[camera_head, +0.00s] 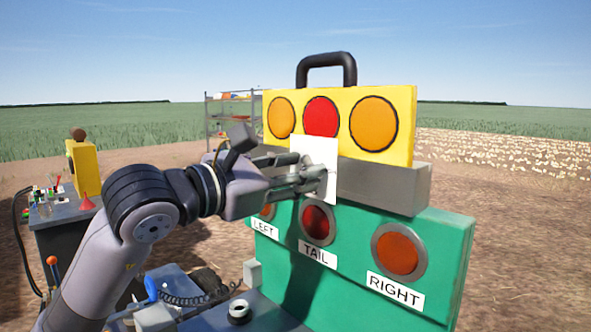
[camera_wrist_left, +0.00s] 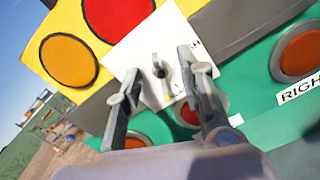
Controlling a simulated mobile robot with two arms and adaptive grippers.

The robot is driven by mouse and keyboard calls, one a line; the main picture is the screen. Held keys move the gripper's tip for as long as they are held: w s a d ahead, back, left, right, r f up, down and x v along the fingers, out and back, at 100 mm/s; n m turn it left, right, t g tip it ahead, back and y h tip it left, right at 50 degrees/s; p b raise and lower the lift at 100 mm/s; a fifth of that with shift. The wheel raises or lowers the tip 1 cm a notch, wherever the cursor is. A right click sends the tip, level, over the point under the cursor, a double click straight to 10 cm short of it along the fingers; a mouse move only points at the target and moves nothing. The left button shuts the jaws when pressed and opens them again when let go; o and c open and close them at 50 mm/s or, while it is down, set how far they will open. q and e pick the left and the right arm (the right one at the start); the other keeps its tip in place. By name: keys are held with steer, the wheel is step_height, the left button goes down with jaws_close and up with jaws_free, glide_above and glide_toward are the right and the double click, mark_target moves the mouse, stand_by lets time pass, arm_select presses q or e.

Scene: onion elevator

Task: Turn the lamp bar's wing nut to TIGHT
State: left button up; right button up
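The yellow lamp bar (camera_head: 341,102) has two orange lamps and a red one in the middle, and sits on a grey bracket (camera_head: 390,182). A white plate (camera_head: 322,150) is on its front and shows tilted in the left wrist view (camera_wrist_left: 146,45). The right finger hides most of the plate's lettering. My right gripper is out of view.
A green panel (camera_head: 440,240) below carries lamps labelled LEFT, TAIL and RIGHT. A black handle (camera_head: 327,62) tops the lamp bar. A side table with a yellow box (camera_head: 86,165) stands left, and a shelf rack (camera_head: 232,112) behind. Open ground lies right.

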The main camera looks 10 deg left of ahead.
arm_select(q)
steer(key=shift+f, duration=0.1)
steer(key=v, duration=1.2)
